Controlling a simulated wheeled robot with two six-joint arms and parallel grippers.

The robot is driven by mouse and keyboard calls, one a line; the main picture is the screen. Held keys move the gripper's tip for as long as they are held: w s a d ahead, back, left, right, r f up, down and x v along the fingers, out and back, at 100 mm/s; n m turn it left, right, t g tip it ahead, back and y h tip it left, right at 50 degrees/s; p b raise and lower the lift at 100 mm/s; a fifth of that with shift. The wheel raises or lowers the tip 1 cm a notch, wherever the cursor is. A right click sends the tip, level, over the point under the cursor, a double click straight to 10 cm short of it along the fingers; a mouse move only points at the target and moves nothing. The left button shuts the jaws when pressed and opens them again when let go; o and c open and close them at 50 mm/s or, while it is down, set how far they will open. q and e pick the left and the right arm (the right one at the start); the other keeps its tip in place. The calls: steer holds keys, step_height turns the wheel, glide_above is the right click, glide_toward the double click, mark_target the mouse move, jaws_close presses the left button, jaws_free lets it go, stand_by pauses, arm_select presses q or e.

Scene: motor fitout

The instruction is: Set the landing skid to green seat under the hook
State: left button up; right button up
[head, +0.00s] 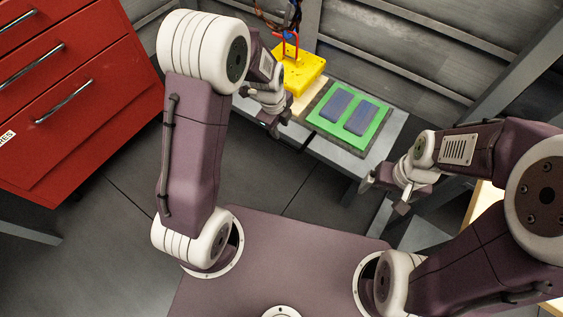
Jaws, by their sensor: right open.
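A yellow block (300,72) with a red loop handle (289,46) sits on the bench at the back; it looks like the landing skid. The hook (291,12) and some cables hang just above the handle at the top edge. I cannot tell whether hook and handle touch. The green seat (350,113), with two blue-grey recesses, lies to the right of the yellow block and shows no load on it. My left gripper (276,118) is in front of the block, and its jaws are unclear. My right gripper (385,192) is open and empty, in front of the bench's right end.
The grey bench (388,130) runs along a metal wall (420,60). A red drawer cabinet (75,95) stands at the left. A light wooden surface (482,203) shows behind my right arm. The floor (270,175) between bench and base looks clear.

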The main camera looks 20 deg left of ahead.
mark_target(283, 143)
arm_select(q)
steer(key=f+b, duration=0.1)
steer(key=f, duration=0.2)
steer(key=w+f+b, duration=0.1)
steer(key=f+b, duration=0.1)
steer(key=f, duration=0.1)
steer(key=f+b, duration=0.2)
steer(key=f, duration=0.2)
steer(key=shift+w+d+f, duration=0.1)
steer(key=shift+w+d, duration=0.15)
steer(key=shift+d, duration=0.05)
arm_select(e)
step_height(283, 143, down, 6)
steer(key=shift+f, duration=0.15)
arm_select(q)
steer(key=shift+c, duration=0.4)
jaws_close()
